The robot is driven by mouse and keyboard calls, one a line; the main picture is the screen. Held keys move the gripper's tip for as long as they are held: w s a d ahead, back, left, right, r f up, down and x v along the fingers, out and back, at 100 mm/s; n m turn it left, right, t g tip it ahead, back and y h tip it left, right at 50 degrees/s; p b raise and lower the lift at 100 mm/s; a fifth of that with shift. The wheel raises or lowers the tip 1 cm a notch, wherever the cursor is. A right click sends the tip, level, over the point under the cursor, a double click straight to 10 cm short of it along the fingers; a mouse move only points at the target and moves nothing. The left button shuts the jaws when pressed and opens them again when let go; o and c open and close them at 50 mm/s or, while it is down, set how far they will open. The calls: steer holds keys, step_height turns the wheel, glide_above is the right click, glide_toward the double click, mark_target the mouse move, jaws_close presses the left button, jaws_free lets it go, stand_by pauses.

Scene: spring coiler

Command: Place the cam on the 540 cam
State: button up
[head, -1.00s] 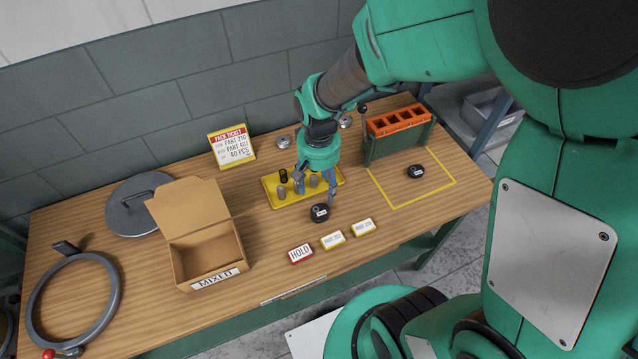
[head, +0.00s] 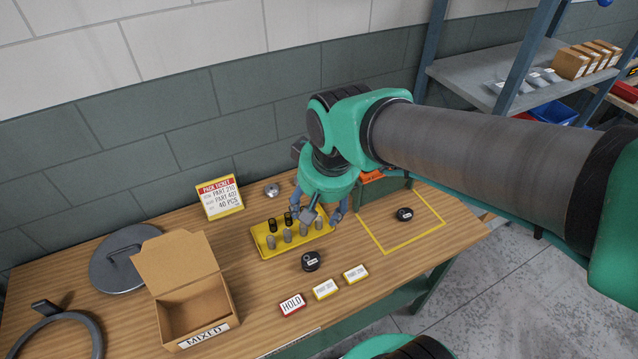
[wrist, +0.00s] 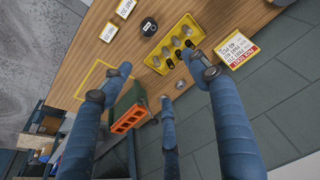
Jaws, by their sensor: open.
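One black round cam (head: 311,261) with a small pale label lies on the table in front of the yellow tray; it also shows in the wrist view (wrist: 148,26). A second black labelled cam (head: 404,214) lies inside the yellow outlined square. Their numbers are too small to read, so I cannot tell which is the 540 cam. My gripper (head: 322,214) is open and empty. In the head view it overlaps the tray's right part and hides some of the orange rack. In the wrist view its three fingers (wrist: 155,72) are spread, with nothing between them.
The yellow tray (head: 262,245) holds several grey and black cylinders. The orange-topped rack (head: 372,177) stands right of it. An open MIXED box (head: 190,312), HOLD sign (head: 292,304), two part cards (head: 355,273), pick ticket (head: 220,197) and metal disc (head: 272,190) occupy the table.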

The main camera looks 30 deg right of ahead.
steer(key=s+r+n+t, duration=0.1)
steer(key=s+r+t, duration=0.1)
steer(key=s+r, duration=0.5)
steer(key=shift+a+r, duration=0.15)
steer(key=shift+r, duration=0.15)
steer(key=shift+s, duration=0.1)
stand_by(0.8)
